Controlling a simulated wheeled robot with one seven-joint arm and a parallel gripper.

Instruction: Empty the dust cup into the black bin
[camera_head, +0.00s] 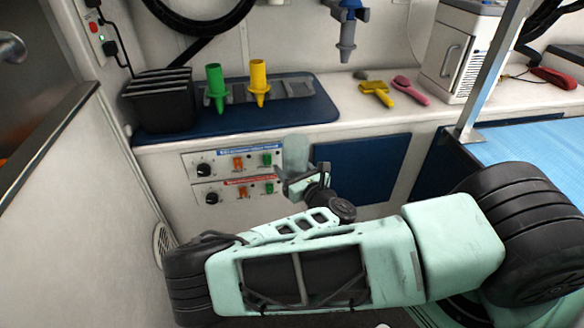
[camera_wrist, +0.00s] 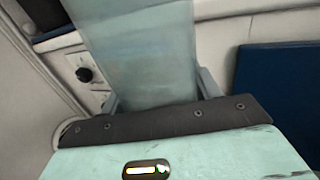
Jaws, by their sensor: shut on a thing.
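The dust cup (camera_head: 296,153) is a clear, pale container, held upright in front of the counter's control panel. It also fills the middle of the wrist view (camera_wrist: 140,55), where I look at its near side. My gripper (camera_head: 294,178) is shut on the cup's lower part. In the wrist view the gripper (camera_wrist: 158,95) shows a finger on each side of the cup. The black bin (camera_head: 162,106) stands on the blue mat at the left end of the counter, up and left of the cup. Its inside is hard to see, and the cup's contents cannot be made out.
Green (camera_head: 216,86) and yellow (camera_head: 259,82) nozzles stand on the blue mat (camera_head: 235,122), right of the bin. A blue-grey nozzle (camera_head: 347,35) hangs on the wall. Yellow (camera_head: 377,93) and pink (camera_head: 410,89) brushes lie farther right. The panel with knobs (camera_head: 204,169) is behind the cup.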

